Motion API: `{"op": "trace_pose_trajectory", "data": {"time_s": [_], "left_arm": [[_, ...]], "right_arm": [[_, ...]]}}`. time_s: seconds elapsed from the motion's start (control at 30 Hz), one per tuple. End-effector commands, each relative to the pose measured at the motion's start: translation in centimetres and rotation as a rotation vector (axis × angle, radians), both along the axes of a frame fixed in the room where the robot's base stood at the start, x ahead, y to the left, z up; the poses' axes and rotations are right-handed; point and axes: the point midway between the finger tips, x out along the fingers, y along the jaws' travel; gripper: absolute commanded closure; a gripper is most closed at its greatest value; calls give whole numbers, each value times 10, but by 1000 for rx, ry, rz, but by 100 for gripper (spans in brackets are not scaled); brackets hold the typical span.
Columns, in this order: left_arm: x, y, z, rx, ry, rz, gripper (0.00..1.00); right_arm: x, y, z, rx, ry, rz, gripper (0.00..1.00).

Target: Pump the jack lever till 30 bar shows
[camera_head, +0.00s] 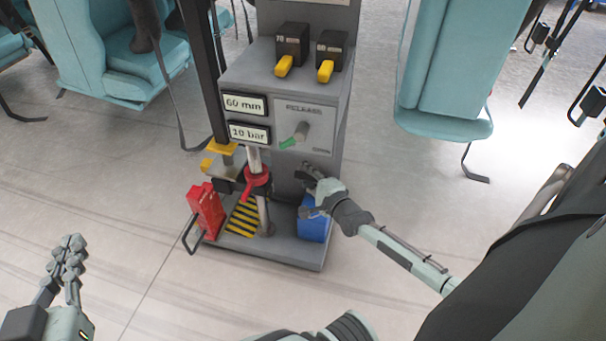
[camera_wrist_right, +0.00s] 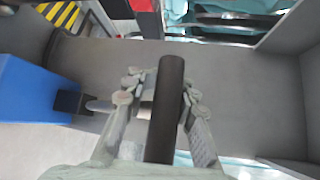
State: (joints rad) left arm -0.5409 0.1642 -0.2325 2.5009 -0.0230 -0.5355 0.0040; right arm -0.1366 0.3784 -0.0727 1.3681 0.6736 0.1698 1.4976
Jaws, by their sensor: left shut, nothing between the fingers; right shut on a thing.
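The jack lever shows in the right wrist view as a dark round bar (camera_wrist_right: 165,115). My right gripper (camera_wrist_right: 158,88) is shut around it, a finger on each side. In the head view my right gripper (camera_head: 316,188) is just above the blue pump body (camera_head: 312,224) at the stand's lower right, and the lever is mostly hidden by it. The pump also shows at left in the wrist view (camera_wrist_right: 30,105). The pressure display (camera_head: 249,133) reads 10 bar. My left gripper (camera_head: 68,260) is shut and empty, over the floor at lower left.
A 60 mm display (camera_head: 244,104) sits above the pressure display. A release knob (camera_head: 299,133) with a green tip is on the panel. A red block (camera_head: 206,210) stands at the base's left. Teal seats (camera_head: 438,75) hang around; floor between is clear.

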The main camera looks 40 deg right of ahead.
Motion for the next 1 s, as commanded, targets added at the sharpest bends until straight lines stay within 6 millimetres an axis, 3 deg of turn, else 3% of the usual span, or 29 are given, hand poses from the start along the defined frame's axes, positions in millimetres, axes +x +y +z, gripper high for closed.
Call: {"op": "trace_pose_trajectory", "data": {"time_s": [0.03, 0.33, 0.37, 0.53, 0.83, 1.0], "left_arm": [[0, 0, -1, 1, 2, 0, 100], [0, 0, -1, 1, 2, 0, 100], [0, 0, -1, 1, 2, 0, 100], [0, 0, -1, 1, 2, 0, 100], [0, 0, 0, -1, -3, 0, 100], [0, 0, 0, -1, -2, 0, 100]], "right_arm": [[2, -8, 2, -19, -2, -6, 100], [1, -9, 0, -18, 3, -6, 100], [1, -9, -1, -18, 3, -6, 75], [0, -7, -2, -12, 5, -6, 56], [-2, -3, -2, -5, 5, -3, 56], [-21, -1, 0, -3, 7, -2, 56]]}}
